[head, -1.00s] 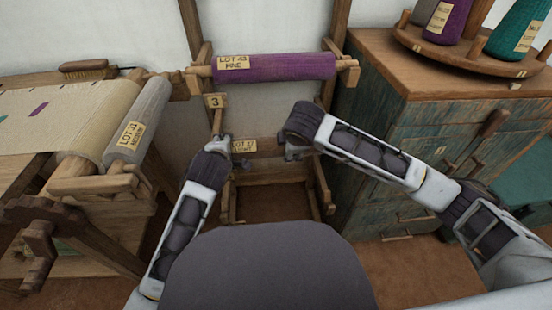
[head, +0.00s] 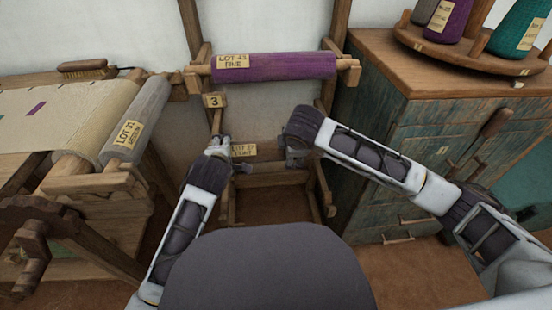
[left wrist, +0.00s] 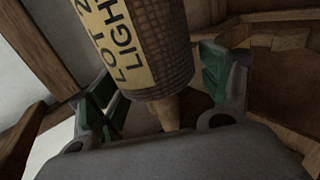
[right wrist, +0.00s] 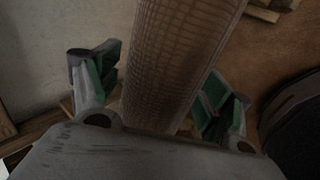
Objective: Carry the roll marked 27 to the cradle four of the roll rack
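The brown roll (head: 268,152) has a tan label reading LOT 27 LIGHT and lies level, low on the wooden roll rack (head: 329,90). Its label is cut off in the left wrist view (left wrist: 120,45). My left gripper (head: 224,149) is at the roll's left end, its green-padded fingers apart on either side of the wooden end pin (left wrist: 172,112). My right gripper (head: 294,152) is at the other end. Its fingers are apart with the roll's body (right wrist: 175,70) between them and gaps visible. A tag 3 (head: 214,100) is on the left upright; no tag 4 shows.
A purple roll marked LOT 43 FINE (head: 275,67) lies across the rack above my grippers. A loom with a grey LOT 31 roll (head: 136,122) stands left. A drawer cabinet (head: 415,140) with a cone turntable (head: 470,58) stands close on the right.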

